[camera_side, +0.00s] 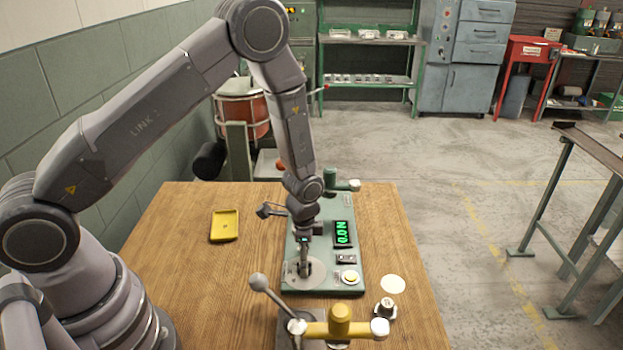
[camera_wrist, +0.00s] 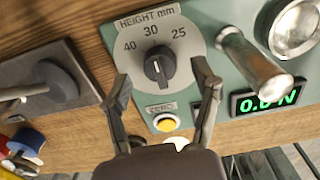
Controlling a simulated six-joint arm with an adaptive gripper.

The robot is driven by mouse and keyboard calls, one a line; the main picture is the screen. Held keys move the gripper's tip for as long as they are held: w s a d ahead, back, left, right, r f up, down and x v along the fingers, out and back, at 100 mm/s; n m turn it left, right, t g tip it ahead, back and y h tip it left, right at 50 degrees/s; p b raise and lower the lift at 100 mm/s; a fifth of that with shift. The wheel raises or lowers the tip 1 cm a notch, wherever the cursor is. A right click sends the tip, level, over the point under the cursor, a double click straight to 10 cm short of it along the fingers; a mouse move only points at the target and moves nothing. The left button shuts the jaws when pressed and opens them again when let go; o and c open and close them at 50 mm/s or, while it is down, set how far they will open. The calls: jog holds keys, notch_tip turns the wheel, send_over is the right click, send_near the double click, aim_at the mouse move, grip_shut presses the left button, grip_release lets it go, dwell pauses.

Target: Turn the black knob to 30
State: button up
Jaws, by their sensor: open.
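The black knob (camera_wrist: 158,68) sits in the middle of a round grey dial (camera_wrist: 186,48) marked HEIGHT mm, with 40, 30 and 25 along its far edge. A small pale mark shows on the knob; I cannot tell exactly which number it points to. My gripper (camera_wrist: 162,84) is open in the wrist view, with one finger on each side of the knob and a gap on both sides. In the side view my gripper (camera_side: 304,268) is down over the dial plate (camera_side: 314,276) at the near end of the green tester (camera_side: 325,283) and hides the knob.
A display (camera_side: 342,234) reads 0.0 N. A yellow button (camera_wrist: 167,123) labelled ZERO sits beside the dial. A metal post (camera_wrist: 250,62) rises close to the right finger. A yellow-handled device (camera_side: 340,322) stands at the front; a yellow tray (camera_side: 224,226) lies left.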

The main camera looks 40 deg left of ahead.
notch_tip(320, 180, up, 11)
jog(key=shift+f, duration=0.2)
jog(key=s+a+r+n+t, duration=0.1)
jog(key=s+a+r+n, duration=0.15)
jog(key=r, duration=0.65)
jog(key=s+a+r+n+t, duration=0.15)
jog(key=s+r, duration=0.25)
jog(key=r, duration=0.5)
jog(key=s+a+r+n+t, duration=0.1)
jog(key=s+r, duration=0.3)
jog(key=s, duration=0.4)
jog(key=s+a+r+n+t, duration=0.2)
jog(key=s+r+n, duration=0.2)
jog(key=s, duration=0.4)
jog(key=shift+a+r, duration=0.2)
jog(key=shift+r, duration=0.2)
jog(key=shift+c, duration=0.2)
